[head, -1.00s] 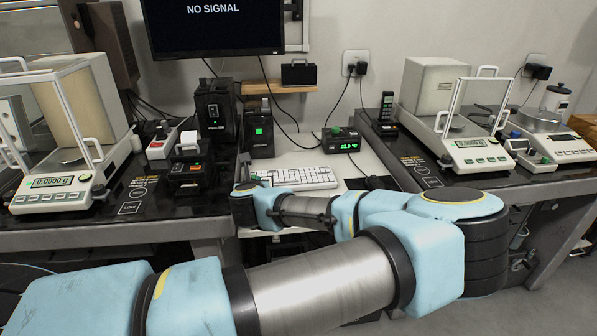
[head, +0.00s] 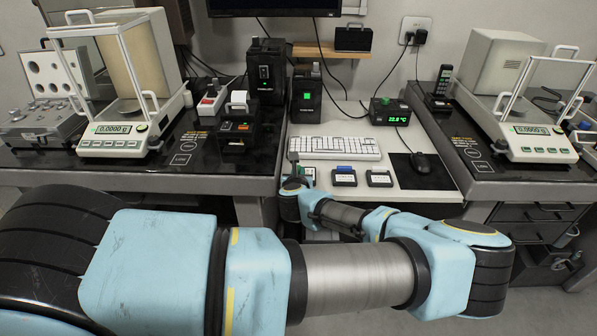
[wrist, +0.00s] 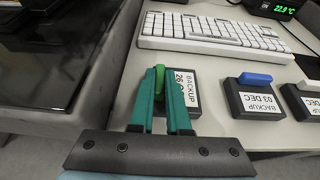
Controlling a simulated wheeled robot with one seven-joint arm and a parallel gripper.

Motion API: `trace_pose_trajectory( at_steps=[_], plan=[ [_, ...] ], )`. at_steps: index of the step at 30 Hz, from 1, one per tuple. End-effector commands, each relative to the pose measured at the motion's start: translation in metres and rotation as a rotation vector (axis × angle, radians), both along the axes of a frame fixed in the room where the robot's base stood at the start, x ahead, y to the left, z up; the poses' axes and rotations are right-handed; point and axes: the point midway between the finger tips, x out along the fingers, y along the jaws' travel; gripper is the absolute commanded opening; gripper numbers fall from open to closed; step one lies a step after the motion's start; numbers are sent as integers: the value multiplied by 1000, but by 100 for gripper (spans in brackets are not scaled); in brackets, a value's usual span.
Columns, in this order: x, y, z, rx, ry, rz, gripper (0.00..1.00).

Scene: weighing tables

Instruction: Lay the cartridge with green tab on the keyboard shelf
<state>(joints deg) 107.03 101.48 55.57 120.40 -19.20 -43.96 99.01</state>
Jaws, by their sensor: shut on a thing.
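My gripper (wrist: 160,88) is shut on the green tab (wrist: 161,76) of a dark cartridge with a white label reading "BACKUP 26" (wrist: 182,92). The cartridge is over the left front part of the white keyboard shelf (wrist: 215,75), near its left edge. I cannot tell whether its underside touches the shelf. In the head view the cartridge (head: 308,172) shows partly behind my gripper (head: 293,168), left of two other cartridges. The white keyboard (head: 335,148) lies just behind it.
A blue-tabbed cartridge (head: 344,177) and another cartridge (head: 379,178) lie on the shelf to the right. A mouse (head: 421,163) sits on a dark mat further right. A black bench (wrist: 45,60) borders the shelf on the left. A small green display (head: 390,112) stands behind.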

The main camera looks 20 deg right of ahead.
Motion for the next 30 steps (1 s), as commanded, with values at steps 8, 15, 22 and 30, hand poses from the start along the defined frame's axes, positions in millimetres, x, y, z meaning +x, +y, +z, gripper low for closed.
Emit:
trace_pose_trajectory(
  at_steps=[8, 15, 22, 30],
  plan=[
    [0, 0, -2, 0, 0, 0, 35],
    [0, 0, -2, 0, 0, 0, 44],
    [-5, 1, 2, 1, 0, 0, 44],
    [-50, 22, 20, 0, 0, -2, 44]
  ],
)
